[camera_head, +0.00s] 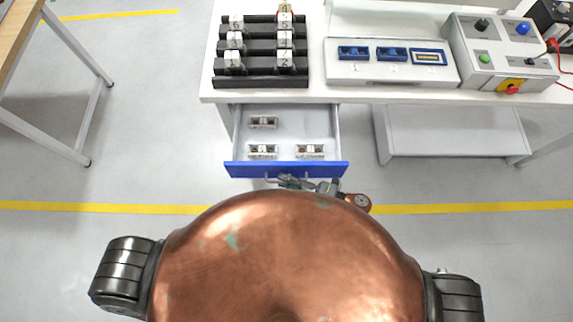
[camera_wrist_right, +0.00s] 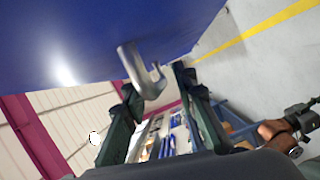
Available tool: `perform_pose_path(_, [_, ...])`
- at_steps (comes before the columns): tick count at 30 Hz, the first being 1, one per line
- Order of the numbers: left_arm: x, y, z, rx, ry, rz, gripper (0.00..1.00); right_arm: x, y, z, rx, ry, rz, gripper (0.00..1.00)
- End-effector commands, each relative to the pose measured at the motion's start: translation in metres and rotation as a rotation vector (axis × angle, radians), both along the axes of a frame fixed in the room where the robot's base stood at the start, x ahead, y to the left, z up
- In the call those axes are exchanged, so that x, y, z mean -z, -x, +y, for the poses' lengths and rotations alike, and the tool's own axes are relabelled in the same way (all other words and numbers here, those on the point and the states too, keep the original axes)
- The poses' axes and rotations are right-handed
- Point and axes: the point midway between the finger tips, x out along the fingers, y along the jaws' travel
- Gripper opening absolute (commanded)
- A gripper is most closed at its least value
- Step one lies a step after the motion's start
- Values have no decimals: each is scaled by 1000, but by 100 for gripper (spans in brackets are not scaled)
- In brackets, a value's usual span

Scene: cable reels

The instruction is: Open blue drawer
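The blue drawer (camera_head: 287,169) is pulled out from under the white workbench, with its grey inside showing. Several small clear-and-metal parts lie in it. Its metal handle (camera_head: 273,180) is on the blue front. My right gripper (camera_head: 290,182) is at the handle, partly hidden by my copper body. In the right wrist view, the handle (camera_wrist_right: 140,72) hangs from the blue front (camera_wrist_right: 90,40) near the fingertips of my gripper (camera_wrist_right: 158,90). The two fingers are apart, with a clear gap between them. My left gripper is out of view.
On the bench (camera_head: 330,97) stand a black rack (camera_head: 262,82) with numbered blocks, a white panel (camera_head: 350,72) with blue-framed sockets and a control box (camera_head: 500,60). Another table (camera_head: 20,35) is at the left. The floor on both sides of the drawer is clear.

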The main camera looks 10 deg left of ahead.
Motion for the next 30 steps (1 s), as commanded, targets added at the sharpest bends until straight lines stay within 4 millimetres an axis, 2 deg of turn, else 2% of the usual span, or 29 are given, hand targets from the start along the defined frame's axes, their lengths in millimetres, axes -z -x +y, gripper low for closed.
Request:
perform_pose_path(5, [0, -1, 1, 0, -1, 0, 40, -1, 4, -13, 0, 1, 0, 26])
perform_pose_path(15, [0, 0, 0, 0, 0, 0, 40, -5, 22, -79, 1, 4, 3, 26])
perform_pose_path(19, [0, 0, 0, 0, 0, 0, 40, -7, 27, -99, 0, 3, 1, 26])
perform_pose_path(24, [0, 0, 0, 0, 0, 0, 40, -8, 31, -113, 0, 2, 1, 26])
perform_pose_path(30, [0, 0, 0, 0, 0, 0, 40, -9, 32, -116, 0, 0, 0, 26])
